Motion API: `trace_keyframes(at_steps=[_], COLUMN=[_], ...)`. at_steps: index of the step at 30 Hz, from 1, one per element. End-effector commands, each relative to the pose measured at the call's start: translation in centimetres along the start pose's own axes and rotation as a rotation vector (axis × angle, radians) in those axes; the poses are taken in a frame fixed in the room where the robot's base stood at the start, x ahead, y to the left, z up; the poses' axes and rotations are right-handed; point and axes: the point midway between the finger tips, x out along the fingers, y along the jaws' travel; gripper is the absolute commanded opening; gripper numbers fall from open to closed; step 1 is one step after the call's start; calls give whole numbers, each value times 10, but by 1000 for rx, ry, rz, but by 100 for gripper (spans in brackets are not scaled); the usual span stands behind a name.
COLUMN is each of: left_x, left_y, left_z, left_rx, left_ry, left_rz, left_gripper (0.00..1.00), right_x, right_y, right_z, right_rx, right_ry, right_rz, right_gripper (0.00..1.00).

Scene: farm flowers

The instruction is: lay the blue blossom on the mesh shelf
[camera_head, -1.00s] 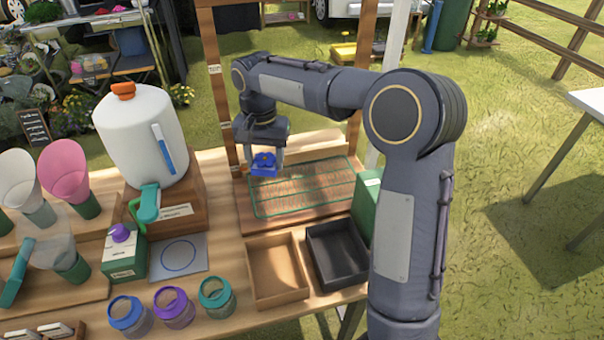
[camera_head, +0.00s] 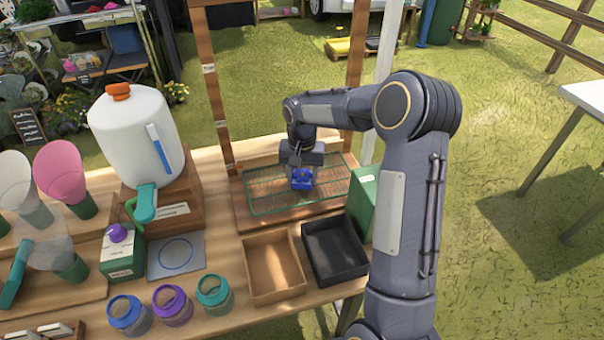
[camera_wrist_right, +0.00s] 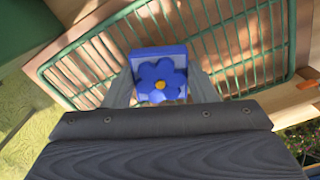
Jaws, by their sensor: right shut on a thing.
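The green mesh shelf (camera_head: 262,204) lies on a wooden base at the back of the table. The blossom is over the middle of the mesh, low down. I cannot tell whether it touches the wires. My left gripper is not in view.
A brown tray (camera_head: 273,293) and a black tray (camera_head: 337,272) stand in front of the shelf. A green box (camera_head: 362,203) is at its right, and wooden posts (camera_head: 208,85) rise behind. A white dispenser (camera_head: 130,130) and several jars (camera_head: 172,305) are to the left.

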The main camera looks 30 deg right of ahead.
Motion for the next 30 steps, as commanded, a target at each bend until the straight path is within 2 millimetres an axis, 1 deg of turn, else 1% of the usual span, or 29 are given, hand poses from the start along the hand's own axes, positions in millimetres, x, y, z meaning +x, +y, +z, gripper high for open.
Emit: trace_keyframes(at_steps=[7,10,11,15,16,24,27,30], left_x=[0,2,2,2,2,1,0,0], left_y=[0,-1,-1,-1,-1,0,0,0], left_z=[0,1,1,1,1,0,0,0], left_rx=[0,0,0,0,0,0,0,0], left_ry=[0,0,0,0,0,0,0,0], left_rz=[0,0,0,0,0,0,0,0], left_gripper=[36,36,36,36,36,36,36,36], right_x=[1,4,4,3,3,2,-4,-19], right_y=[0,0,-1,0,0,0,0,-1], right_z=[0,0,0,0,0,0,-1,-1], right_rx=[0,0,0,1,1,1,1,2], right_ry=[2,2,2,2,2,2,3,6], right_rz=[-1,-1,-2,-2,-2,-2,-2,-4], right_gripper=[30,30,53,71,74,74,74,74])
